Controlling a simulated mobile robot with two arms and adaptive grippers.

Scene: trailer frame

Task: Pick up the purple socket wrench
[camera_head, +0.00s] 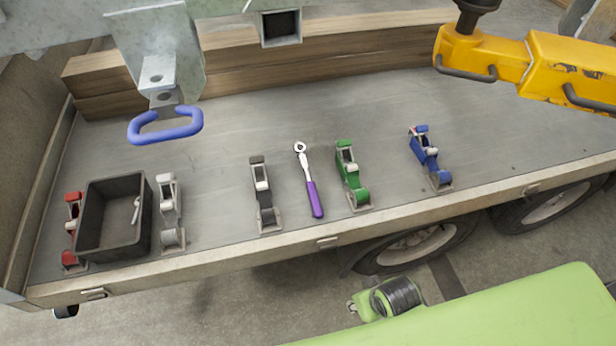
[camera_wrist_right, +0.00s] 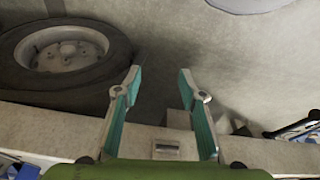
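The purple socket wrench (camera_head: 314,196) lies on the grey trailer bed between a black and a green ratchet device. Its silver head points to the back and its purple handle to the front edge. My right gripper (camera_wrist_right: 158,78) shows in the right wrist view, with its two teal-lined fingers apart and nothing between them. Beyond the fingers are the floor and a wheel, and the wrench is not visible there. Neither gripper shows in the head view.
Ratchet devices in black (camera_head: 263,195), green (camera_head: 350,175), blue (camera_head: 428,158), white (camera_head: 170,212) and red (camera_head: 72,230) stand along the bed. A dark tray (camera_head: 90,215) holds a small silver item. A blue handle (camera_head: 165,135) and a yellow tool (camera_head: 530,65) hang above. Timber beams (camera_head: 330,55) lie behind.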

